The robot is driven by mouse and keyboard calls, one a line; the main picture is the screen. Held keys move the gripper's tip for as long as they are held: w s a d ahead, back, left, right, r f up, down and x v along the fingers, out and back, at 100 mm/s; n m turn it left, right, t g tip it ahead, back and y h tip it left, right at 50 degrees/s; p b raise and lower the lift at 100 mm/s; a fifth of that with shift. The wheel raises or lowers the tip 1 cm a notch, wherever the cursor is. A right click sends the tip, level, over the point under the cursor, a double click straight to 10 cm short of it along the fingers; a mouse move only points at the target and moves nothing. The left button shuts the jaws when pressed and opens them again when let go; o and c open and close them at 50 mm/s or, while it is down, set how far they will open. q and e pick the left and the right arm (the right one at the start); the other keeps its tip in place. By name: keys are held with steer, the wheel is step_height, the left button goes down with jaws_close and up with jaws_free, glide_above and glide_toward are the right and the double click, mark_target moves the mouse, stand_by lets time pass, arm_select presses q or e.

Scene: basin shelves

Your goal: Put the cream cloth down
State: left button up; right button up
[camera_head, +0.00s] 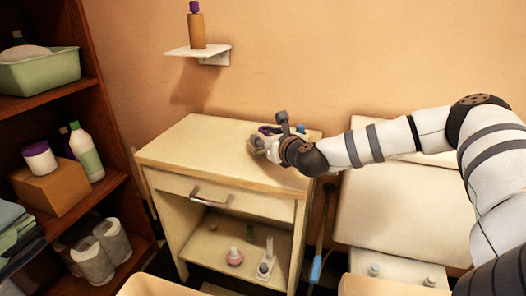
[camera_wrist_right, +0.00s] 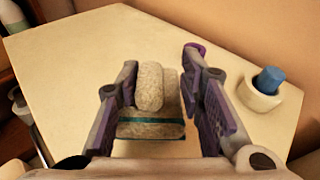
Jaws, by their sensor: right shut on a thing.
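The cream cloth (camera_wrist_right: 150,88) is a rolled or folded bundle with a teal stripe near its lower edge. It lies between the fingers of my right gripper (camera_wrist_right: 165,100), which is shut on it. In the head view, my right gripper (camera_head: 266,142) is over the top of the cream cabinet (camera_head: 190,145), near its back right part. The fingers mostly hide the cloth there. I cannot tell whether the cloth touches the cabinet top. My left gripper is not in view.
A white cup with a blue top (camera_wrist_right: 262,92) stands right of my right gripper on the cabinet top. The cabinet's left part is clear. A wall shelf (camera_head: 198,53) holds a brown bottle. A dark shelf unit (camera_head: 105,95) stands at left.

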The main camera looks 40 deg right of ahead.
step_height(320, 180, down, 3)
steer(key=shift+r, duration=0.2)
steer(key=shift+f+b, duration=0.25)
steer(key=shift+b, duration=0.15)
steer(key=o, duration=1.2)
steer(key=shift+r, duration=0.1)
steer(key=shift+o, duration=0.2)
